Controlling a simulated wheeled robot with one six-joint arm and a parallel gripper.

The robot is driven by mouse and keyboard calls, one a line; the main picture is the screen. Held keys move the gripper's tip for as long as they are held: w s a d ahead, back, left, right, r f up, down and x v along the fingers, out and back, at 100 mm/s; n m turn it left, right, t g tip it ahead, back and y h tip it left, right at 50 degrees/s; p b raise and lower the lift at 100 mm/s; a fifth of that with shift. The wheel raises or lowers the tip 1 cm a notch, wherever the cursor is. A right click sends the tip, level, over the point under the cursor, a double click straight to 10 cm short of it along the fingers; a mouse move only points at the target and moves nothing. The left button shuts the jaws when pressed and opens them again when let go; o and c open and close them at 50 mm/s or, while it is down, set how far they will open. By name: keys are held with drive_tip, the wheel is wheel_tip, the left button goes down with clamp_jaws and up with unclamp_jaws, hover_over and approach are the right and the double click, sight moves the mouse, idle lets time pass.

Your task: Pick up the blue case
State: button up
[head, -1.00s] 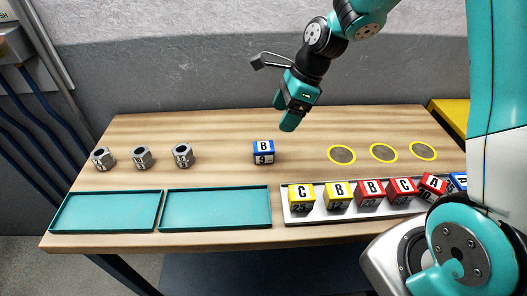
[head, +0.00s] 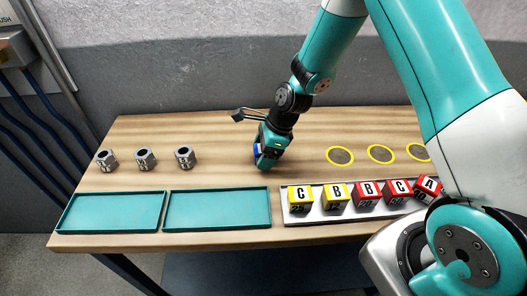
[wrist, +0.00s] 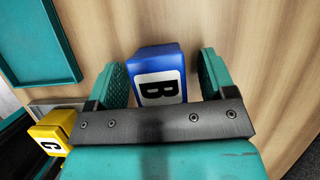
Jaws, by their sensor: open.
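The blue case (wrist: 160,60) stands on the wooden table, with a white label and a black B on its top. In the wrist view it sits between the two fingers of my gripper (wrist: 160,80), with a gap on each side. The gripper is open. In the head view my gripper (head: 268,160) is down over the case at the middle of the table. Only a small blue strip of the case (head: 256,151) shows there; the gripper hides the rest.
A white tray (head: 303,216) with yellow and red cases stands at the front right. Two teal trays (head: 217,226) lie at the front left. Three metal nuts (head: 146,159) stand at the left. Yellow-ringed discs (head: 340,156) lie to the right of my gripper.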

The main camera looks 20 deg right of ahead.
drive_tip(key=shift+c, duration=0.2)
drive_tip(key=c, duration=1)
drive_tip(key=shift+c, duration=0.2)
